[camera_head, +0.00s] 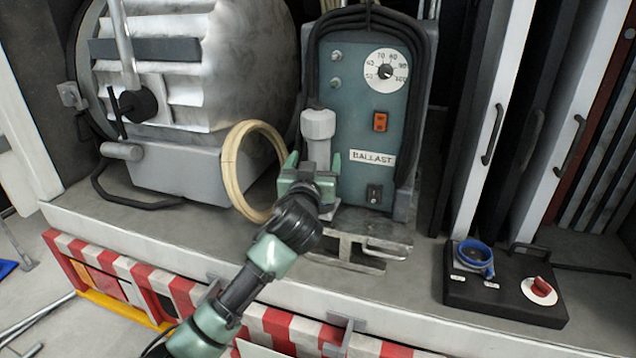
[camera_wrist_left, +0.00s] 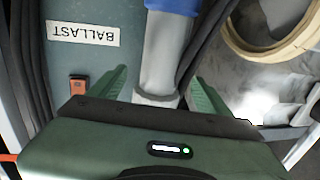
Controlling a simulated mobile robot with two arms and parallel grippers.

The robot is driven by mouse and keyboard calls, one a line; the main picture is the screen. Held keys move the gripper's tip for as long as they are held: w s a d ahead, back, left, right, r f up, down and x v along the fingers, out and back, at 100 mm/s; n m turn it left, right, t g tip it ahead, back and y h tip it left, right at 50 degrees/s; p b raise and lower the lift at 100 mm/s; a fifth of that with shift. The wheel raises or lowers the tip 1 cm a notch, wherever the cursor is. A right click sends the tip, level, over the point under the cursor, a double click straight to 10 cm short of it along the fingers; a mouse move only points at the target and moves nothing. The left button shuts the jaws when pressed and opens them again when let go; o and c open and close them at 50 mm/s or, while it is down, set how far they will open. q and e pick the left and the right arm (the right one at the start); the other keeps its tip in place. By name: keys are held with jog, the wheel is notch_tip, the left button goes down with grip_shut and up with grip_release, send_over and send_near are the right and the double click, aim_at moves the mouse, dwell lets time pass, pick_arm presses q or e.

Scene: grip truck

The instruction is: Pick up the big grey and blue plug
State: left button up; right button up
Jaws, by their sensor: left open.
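The big plug (camera_head: 318,124) stands upright in front of the ballast box, its light grey body facing the head camera. In the left wrist view its grey shaft (camera_wrist_left: 165,55) runs up to a blue part (camera_wrist_left: 172,5) at the top edge. My left gripper (camera_head: 311,165) is open at the plug's lower part. In the left wrist view its green fingers (camera_wrist_left: 160,88) lie on either side of the grey shaft, with a gap visible on each side. The plug's lower end is partly hidden by my gripper. My right gripper is not in view.
The teal ballast box (camera_head: 352,105) with a dial and black cable stands behind the plug. A cream ring (camera_head: 229,172) and a large grey lamp (camera_head: 165,80) are to the left. A black box (camera_head: 505,300) with a blue socket sits at right on the truck shelf (camera_head: 420,285).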

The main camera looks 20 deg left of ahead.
aim_at(316, 154)
pick_arm(q)
jog(key=shift+w+a, duration=0.2)
jog(key=shift+w, duration=0.6)
jog(key=w+p, duration=0.1)
jog(key=w, duration=0.1)
jog(key=w+p, duration=0.1)
jog(key=w, duration=0.1)
jog(key=shift+a, duration=0.4)
jog(key=shift+w+f+p, duration=0.2)
jog(key=shift+w+p, duration=0.1)
jog(key=shift+w, duration=0.3)
grip_shut()
jog(key=shift+r, duration=0.1)
